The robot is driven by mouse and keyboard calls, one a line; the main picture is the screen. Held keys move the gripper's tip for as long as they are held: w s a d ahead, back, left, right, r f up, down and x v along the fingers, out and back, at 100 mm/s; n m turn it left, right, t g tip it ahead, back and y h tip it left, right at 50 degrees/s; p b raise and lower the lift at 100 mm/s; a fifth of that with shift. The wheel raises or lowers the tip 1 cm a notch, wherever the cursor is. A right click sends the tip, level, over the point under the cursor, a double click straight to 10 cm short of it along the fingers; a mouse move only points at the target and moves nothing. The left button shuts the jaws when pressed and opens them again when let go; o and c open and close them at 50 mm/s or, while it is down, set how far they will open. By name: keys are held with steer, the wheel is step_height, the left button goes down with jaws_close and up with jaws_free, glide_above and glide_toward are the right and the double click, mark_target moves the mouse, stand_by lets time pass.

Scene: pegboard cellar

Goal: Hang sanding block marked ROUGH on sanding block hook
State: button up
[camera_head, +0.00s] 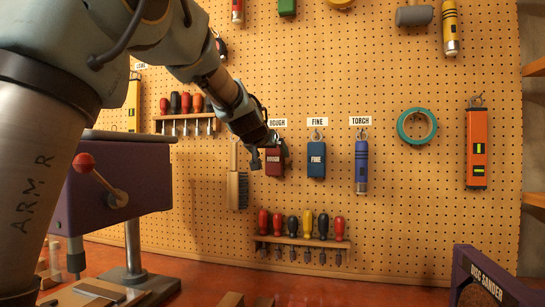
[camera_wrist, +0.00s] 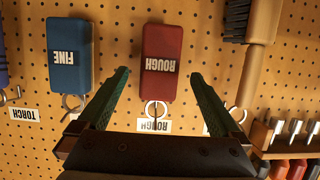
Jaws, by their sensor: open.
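The dark red sanding block marked ROUGH (camera_head: 273,168) hangs against the pegboard under the ROUGH label (camera_head: 278,123). In the upside-down wrist view the red block (camera_wrist: 162,50) shows whole, with its ring (camera_wrist: 150,108) at the hook by the label. Whether the ring is fully seated is hard to tell. My gripper (camera_head: 264,156) is in front of the block and partly covers it in the head view. In the wrist view its green fingers are open, one on each side of the block's ring end, with gaps; it holds nothing.
The blue FINE block (camera_head: 316,160) hangs close on the right, and a blue torch (camera_head: 361,167) beyond it. A brush (camera_head: 238,188) hangs close on the left. A screwdriver rack (camera_head: 300,240) is below. A purple machine (camera_head: 115,185) stands at left.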

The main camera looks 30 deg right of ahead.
steer(key=p+v, duration=0.4)
steer(key=v, duration=0.3)
steer(key=shift+s+a+r, duration=0.15)
steer(key=shift+s+a, duration=0.1)
steer(key=shift+s, duration=0.05)
